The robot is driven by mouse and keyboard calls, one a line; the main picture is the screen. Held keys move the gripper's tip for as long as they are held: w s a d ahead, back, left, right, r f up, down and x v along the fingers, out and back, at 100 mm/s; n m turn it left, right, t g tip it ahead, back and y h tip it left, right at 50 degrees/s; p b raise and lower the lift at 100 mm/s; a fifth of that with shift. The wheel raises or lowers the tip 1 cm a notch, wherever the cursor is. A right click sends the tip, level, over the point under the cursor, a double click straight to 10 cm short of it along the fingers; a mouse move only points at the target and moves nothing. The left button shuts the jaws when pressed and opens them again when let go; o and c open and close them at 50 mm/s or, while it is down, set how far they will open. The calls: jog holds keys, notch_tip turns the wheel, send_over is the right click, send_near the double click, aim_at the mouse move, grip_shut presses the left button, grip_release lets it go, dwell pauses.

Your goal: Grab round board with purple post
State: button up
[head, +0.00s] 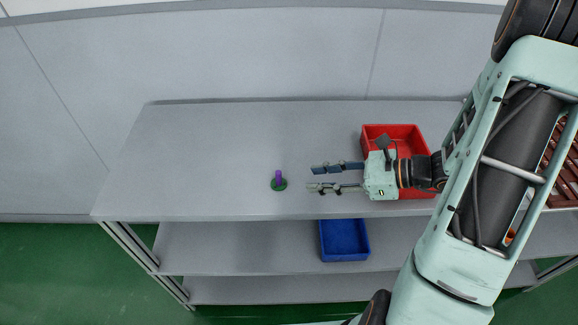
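The round green board (279,185) with a purple post (279,175) stands upright on the grey tabletop, left of the middle. My gripper (312,178) is to the right of it, pointing left, with its two fingers spread apart and nothing between them. The fingertips are a short way from the board in the picture and do not touch it. The height of my gripper above the table is hard to tell.
A red bin (392,131) stands on the grey table (200,150), partly hidden behind my gripper. A blue bin (344,240) sits on the shelf below. A brown slatted thing (565,175) shows at the right edge. The table's left part is clear.

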aim_at(279, 184)
jog(key=shift+a, duration=0.3)
jog(key=x, duration=0.4)
jog(key=shift+a+f, duration=0.1)
jog(key=shift+a, duration=0.35)
jog(key=shift+w+p+x, duration=0.1)
jog(key=shift+p+x, duration=0.2)
jog(key=shift+x, duration=1.15)
jog(key=shift+w+p+x, duration=0.15)
jog(key=shift+p+x, duration=0.1)
jog(key=shift+x, duration=1.2)
jog(key=shift+c, duration=0.6)
grip_shut()
